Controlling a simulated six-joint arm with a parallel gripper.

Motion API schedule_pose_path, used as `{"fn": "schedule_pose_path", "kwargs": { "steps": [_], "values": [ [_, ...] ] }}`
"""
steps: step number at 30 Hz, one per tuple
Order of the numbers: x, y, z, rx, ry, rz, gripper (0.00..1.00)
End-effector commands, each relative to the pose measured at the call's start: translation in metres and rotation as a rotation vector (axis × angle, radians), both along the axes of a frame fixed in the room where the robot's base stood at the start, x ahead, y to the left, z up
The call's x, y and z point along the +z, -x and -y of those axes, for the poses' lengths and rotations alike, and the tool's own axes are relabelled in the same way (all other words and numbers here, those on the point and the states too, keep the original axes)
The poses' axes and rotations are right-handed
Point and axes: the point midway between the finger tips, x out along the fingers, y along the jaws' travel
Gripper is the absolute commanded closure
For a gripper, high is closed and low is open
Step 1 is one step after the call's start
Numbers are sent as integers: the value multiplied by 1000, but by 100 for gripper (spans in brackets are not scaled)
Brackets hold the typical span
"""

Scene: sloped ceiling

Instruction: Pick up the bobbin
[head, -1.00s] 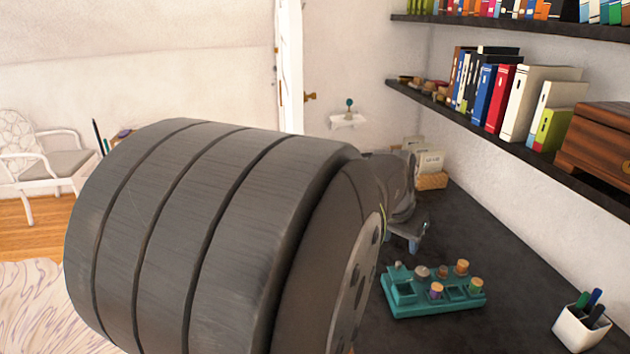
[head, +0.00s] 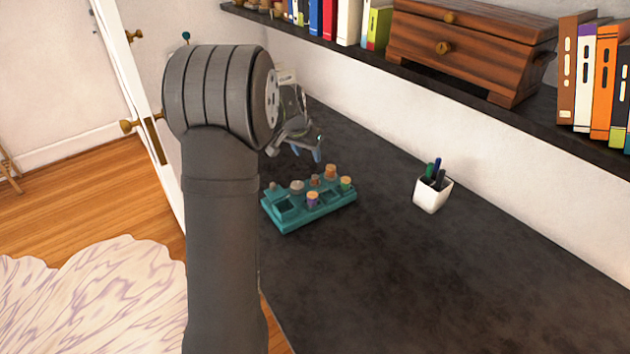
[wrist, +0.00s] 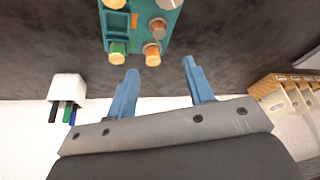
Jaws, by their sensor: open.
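A teal tray (head: 290,222) with square compartments lies on the dark worktop. It holds several small round pieces: a purple one with a wooden top (head: 312,199), a green one with a wooden top (head: 346,184), an orange-brown one (head: 330,172) and a grey one (head: 297,186). I cannot tell which is the bobbin. My gripper (head: 310,149) is above the worktop, just beyond the tray. In the wrist view its blue fingers (wrist: 160,69) are apart and empty. The tray (wrist: 137,20) is ahead of the fingertips, with the green piece (wrist: 117,53) and a wooden-topped piece (wrist: 152,57) closest.
A white pen cup (head: 432,193) stands right of the tray. A shelf with books and a wooden chest (head: 470,45) runs above the worktop along the wall. A wooden holder (wrist: 285,90) is at the right in the wrist view. The worktop in front of the tray is clear.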

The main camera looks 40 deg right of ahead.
Motion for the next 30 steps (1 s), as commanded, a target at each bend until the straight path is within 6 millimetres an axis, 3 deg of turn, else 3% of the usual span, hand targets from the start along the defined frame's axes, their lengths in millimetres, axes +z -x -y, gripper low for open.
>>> {"fn": "schedule_pose_path", "kwargs": {
  "steps": [3,9,17,27,30],
  "values": [
    [-26,-3,9,0,-2,-2,52],
    [-56,-9,21,1,-1,-1,52],
    [-70,-11,26,0,1,1,52],
    [-112,-15,39,0,0,-1,52],
    [-116,-16,41,-1,2,1,52]
  ]
}}
